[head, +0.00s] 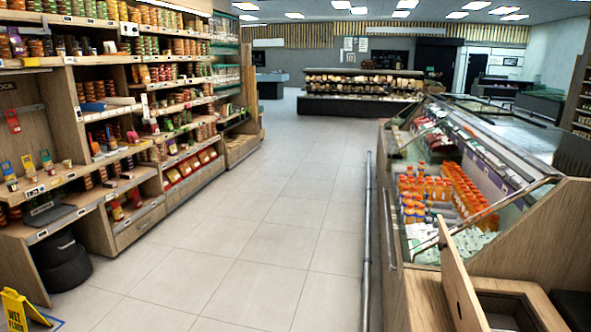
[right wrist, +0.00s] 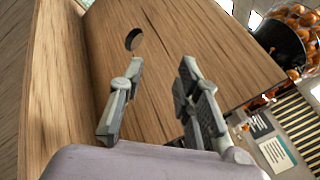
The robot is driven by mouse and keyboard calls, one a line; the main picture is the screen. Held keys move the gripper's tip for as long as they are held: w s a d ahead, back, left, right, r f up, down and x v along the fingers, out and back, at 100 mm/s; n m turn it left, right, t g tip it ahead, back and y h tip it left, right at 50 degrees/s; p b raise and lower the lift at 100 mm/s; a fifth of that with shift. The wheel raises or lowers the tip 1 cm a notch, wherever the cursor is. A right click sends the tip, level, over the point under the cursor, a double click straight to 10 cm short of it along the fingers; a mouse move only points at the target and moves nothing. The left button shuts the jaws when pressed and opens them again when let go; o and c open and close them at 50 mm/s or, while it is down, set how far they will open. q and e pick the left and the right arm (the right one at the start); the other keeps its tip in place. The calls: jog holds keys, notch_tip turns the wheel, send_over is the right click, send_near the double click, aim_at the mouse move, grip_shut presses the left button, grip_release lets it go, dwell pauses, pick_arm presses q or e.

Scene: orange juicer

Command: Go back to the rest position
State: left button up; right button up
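My right gripper (right wrist: 160,75) is open and empty in the right wrist view. Its two fingers stand apart in front of a wooden panel (right wrist: 205,40) with a round dark hole near its top left. Whether the fingertips touch the panel I cannot tell. Neither gripper shows in the head view, and my left gripper is not seen at all. The head view shows a tilted wooden panel (head: 452,262) with a hole, beside an open wooden compartment (head: 530,289) at the bottom right.
Oranges (right wrist: 298,22) lie in a clear holder by a dark round part at upper right. A chilled case (head: 405,225) with orange bottles lines the right, and stocked shelves (head: 150,85) the left. A yellow wet-floor sign (head: 17,308) stands lower left. The tiled aisle (head: 290,200) is clear.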

jog(key=s+a+f+m+g+y, duration=0.1)
jog(key=s+f+m+g+y, duration=0.3)
jog(key=s+m, duration=0.55)
jog(key=s+a+f+m+g+y, duration=0.2)
jog(key=s+f+m+g, duration=0.2)
jog(key=s+f+m, duration=0.5)
jog(key=s+a+r+m+g+y, duration=0.1)
jog(key=s+a+r+m+y, duration=0.4)
jog(key=m, duration=0.3)
jog(key=s+a+r+m+g+y, duration=0.1)
jog(key=s+a+r+m+y, duration=0.2)
jog(key=s+a+m, duration=0.35)
notch_tip(320, 180, down, 25)
jog(key=s+d+m+g, duration=0.1)
jog(key=s+d, duration=0.1)
jog(key=s+d+f+g, duration=0.1)
jog(key=s+d+f, duration=0.1)
jog(key=s+f, duration=1.5)
jog(key=shift+d+f, duration=0.3)
jog(key=shift+f, duration=0.1)
